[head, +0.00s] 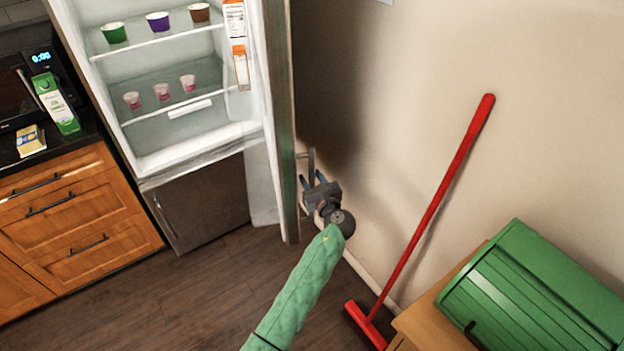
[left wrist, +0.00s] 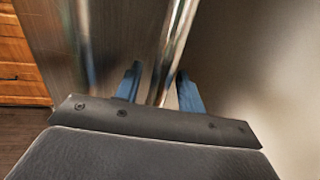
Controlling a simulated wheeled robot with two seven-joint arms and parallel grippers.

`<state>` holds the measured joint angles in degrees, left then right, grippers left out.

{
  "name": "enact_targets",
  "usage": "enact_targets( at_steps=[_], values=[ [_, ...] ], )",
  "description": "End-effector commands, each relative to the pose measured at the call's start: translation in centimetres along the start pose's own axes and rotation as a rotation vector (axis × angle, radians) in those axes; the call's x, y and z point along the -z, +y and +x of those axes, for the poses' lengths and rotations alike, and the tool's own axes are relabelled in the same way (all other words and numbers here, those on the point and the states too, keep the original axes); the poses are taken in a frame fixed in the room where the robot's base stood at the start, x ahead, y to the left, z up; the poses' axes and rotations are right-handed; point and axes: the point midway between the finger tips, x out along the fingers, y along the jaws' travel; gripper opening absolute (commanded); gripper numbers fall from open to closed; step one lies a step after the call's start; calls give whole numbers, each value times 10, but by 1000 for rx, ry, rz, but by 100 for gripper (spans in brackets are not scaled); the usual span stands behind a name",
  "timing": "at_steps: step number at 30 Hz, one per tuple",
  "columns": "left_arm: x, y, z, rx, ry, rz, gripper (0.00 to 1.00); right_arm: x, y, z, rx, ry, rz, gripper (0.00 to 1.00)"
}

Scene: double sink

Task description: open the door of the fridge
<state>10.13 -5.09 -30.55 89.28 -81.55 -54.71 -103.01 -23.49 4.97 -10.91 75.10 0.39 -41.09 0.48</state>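The fridge (head: 200,150) stands at the upper left with its door (head: 283,120) swung wide open, seen nearly edge-on. Its shelves show. The metal door handle (head: 311,158) is on the door's right side, facing the wall. My left gripper (head: 314,179) is at the lower end of this handle. In the left wrist view, the two blue fingers (left wrist: 158,85) are apart, with the bright handle bar (left wrist: 176,40) running between them. Gaps show beside the bar, so the fingers do not look closed on it. My right gripper is not in view.
A red broom (head: 430,205) leans on the wall to the right of my arm. A green box (head: 535,295) sits on a wooden cabinet (head: 437,318) at the lower right. Wooden drawers (head: 75,225) stand left of the fridge. The floor (head: 200,290) before the fridge is clear.

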Motion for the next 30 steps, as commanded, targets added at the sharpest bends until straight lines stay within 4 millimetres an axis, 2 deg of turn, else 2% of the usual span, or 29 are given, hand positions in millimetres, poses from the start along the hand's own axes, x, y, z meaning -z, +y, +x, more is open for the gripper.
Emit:
enact_targets(
  at_steps=[8, 12, 21, 30],
  values=[
    [2, 0, -8, 1, 0, -1, 39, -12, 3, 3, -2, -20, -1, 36],
    [4, 0, -27, 1, 1, -1, 39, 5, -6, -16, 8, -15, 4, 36],
    [3, -1, -67, 1, 1, -1, 39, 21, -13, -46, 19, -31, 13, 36],
    [0, 0, -78, 0, 0, 0, 39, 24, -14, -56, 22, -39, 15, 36]
  ],
)
